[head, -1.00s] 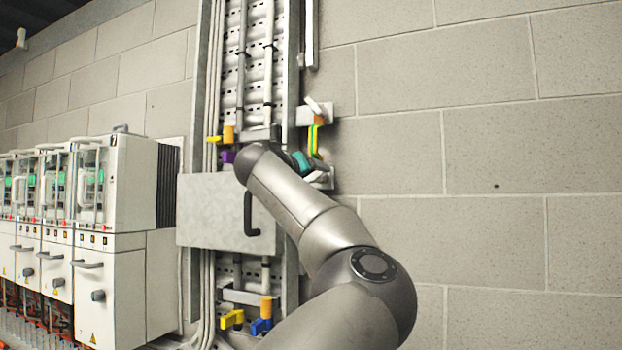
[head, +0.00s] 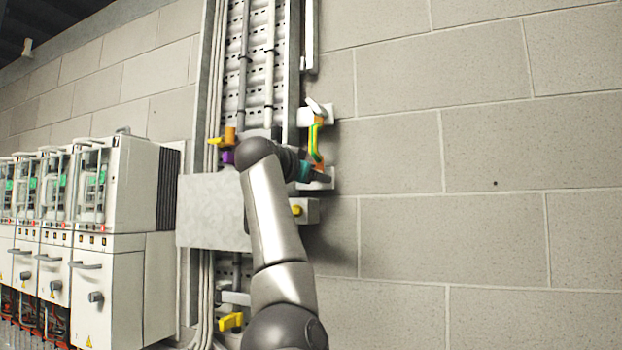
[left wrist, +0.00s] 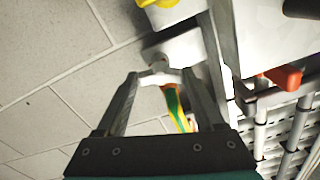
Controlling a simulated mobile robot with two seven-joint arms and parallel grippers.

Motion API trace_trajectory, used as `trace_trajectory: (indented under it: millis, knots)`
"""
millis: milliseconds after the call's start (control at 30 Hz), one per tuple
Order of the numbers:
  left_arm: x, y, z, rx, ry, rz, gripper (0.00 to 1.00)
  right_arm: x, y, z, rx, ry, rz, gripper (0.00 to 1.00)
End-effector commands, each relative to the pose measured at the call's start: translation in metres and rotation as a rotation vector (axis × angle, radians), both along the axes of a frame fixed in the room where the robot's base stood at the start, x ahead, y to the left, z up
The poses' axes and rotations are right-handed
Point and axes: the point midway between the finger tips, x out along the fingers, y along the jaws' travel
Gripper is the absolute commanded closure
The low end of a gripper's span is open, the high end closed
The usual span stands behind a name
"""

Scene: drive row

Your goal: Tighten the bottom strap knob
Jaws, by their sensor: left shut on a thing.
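The green-and-yellow strap (head: 313,142) runs between an upper light block (head: 328,113) and a lower light block (head: 326,184) beside the cable ladder. A pale wing knob (head: 316,106) sits at its upper end. My left gripper (left wrist: 160,74) is shut on the pale bottom strap knob (left wrist: 159,67), in front of the white lower block (left wrist: 178,48). In the head view my wrist and fingers mostly hide the bottom knob. My right gripper is out of view.
A grey cover plate (head: 208,212) lies partly behind my arm. A yellow knob (head: 296,210) on a small box is just below the lower block. White cabinets (head: 110,240) stand at the left. The block wall (head: 450,150) at the right is clear.

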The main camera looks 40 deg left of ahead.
Motion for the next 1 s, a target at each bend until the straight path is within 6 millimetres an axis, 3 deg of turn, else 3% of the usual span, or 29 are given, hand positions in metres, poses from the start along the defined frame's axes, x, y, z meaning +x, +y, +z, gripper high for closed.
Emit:
trace_trajectory:
  millis: [500,1000]
  knots:
    - [0.000,0.000,0.000,0.404,0.133,-0.001,0.86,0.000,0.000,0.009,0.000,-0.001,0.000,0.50]
    - [0.000,-0.001,0.000,0.543,0.173,-0.004,0.86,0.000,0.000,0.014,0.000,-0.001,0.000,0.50]
